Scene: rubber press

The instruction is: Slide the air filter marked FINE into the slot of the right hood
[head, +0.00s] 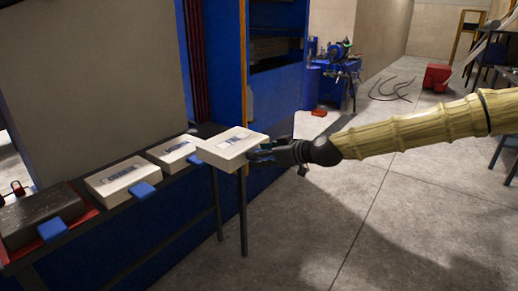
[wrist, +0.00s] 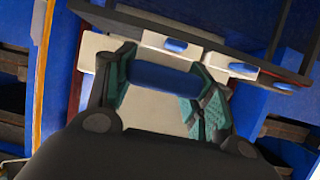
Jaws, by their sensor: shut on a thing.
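My gripper (head: 264,153) is shut on a white box-shaped filter (head: 229,148) with a short dark label on top. The label is too small to read surely. In the wrist view, the green-padded fingers close around the filter's blue handle (wrist: 162,88), with the pale filter body (wrist: 160,112) beyond it. The filter is held roughly level near the right end of a shelf. Two other white filters stand on the shelf, one in the middle (head: 121,181) and one farther right (head: 172,152), each with a blue handle. I cannot make out a hood or its slot.
The dark narrow shelf (head: 165,180) runs along a blue machine (head: 222,60). The grey floor (head: 370,225) to the right is open. A blue workbench (head: 335,75) and red box (head: 437,76) stand farther back.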

